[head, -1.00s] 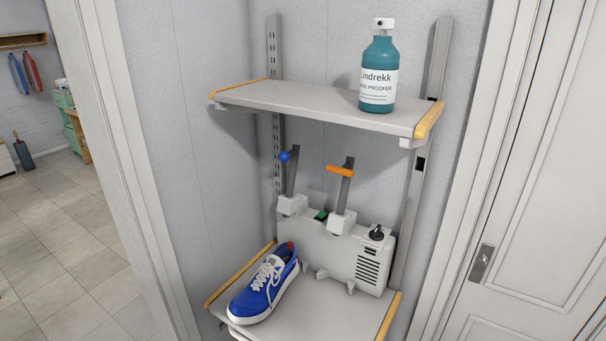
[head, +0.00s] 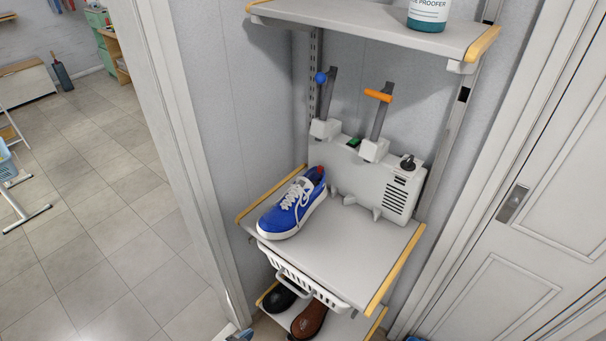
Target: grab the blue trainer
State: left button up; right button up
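The blue trainer (head: 293,207) has white laces, a white sole and a red patch inside the heel. It stands upright on the grey middle shelf (head: 345,250), at its left side, with its toe towards the front left edge. Nothing touches it from above. Neither of my grippers can be made out in the head view.
A pale boot-dryer-like machine (head: 375,185) with two upright posts stands behind and right of the trainer. An upper shelf (head: 370,22) holds a teal bottle (head: 427,17), partly cut off. Below are a white basket (head: 300,279) and dark and brown shoes (head: 309,319). The middle shelf's front right is clear.

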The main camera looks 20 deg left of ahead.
aim_at(285, 218)
jog(key=i+j, duration=0.15)
jog(key=j, duration=0.35)
jog(key=i+j, duration=0.1)
jog(key=j, duration=0.45)
jog(key=i+j+z, duration=0.1)
jog(key=j, duration=0.4)
jog(key=i+j, duration=0.15)
jog(key=j, duration=0.4)
jog(key=i+j+z, duration=0.1)
jog(key=j, duration=0.45)
jog(key=i+j, duration=0.15)
jog(key=j, duration=0.35)
